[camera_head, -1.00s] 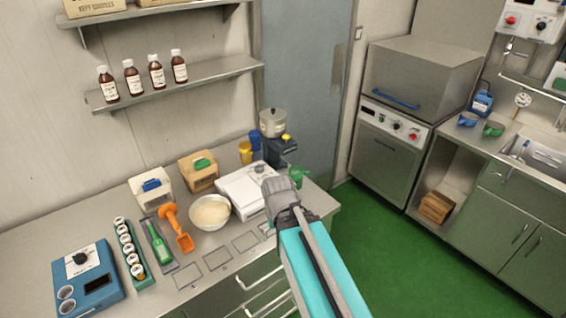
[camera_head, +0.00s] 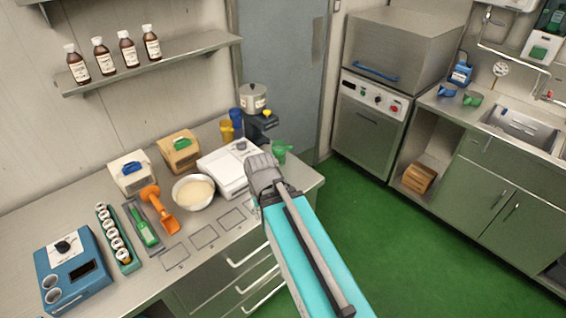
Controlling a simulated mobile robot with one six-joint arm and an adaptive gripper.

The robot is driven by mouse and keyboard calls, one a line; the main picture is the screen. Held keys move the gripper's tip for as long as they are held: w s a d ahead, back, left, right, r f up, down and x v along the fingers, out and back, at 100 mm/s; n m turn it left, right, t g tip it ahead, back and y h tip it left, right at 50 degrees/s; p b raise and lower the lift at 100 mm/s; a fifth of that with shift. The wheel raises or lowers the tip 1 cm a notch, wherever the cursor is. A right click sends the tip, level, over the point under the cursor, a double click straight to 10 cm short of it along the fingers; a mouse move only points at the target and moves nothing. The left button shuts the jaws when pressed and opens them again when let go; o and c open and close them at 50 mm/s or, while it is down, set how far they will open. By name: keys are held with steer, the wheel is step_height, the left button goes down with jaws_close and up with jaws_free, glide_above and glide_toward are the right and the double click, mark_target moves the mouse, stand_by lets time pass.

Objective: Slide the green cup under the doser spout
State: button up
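A green cup (camera_head: 280,151) stands near the right end of the steel bench, just in front and to the right of the doser. The doser (camera_head: 262,124) is a dark unit with a lidded grey hopper (camera_head: 253,97) and a yellow part on top; its spout is not clear to see. My gripper (camera_head: 262,172) is at the end of my turquoise arm, over the bench's front right part. In the picture it lies just left of and below the cup. I see it from behind; its fingertips are hidden, so I cannot tell whether it touches the cup.
A white scale (camera_head: 222,172) and a bowl of pale powder (camera_head: 194,190) are left of my gripper. Yellow (camera_head: 227,132) and blue (camera_head: 236,120) cups stand left of the doser. Another green cup (camera_head: 472,99) sits on the far right counter. Green floor is clear right of the bench.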

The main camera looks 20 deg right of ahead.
step_height(320, 180, down, 3)
steer(key=shift+r+b, duration=0.15)
steer(key=shift+b, duration=0.8)
steer(key=c, duration=0.4)
steer(key=shift+f+b, duration=0.45)
steer(key=shift+f, duration=0.05)
jaws_close()
steer(key=shift+d+r, duration=0.1)
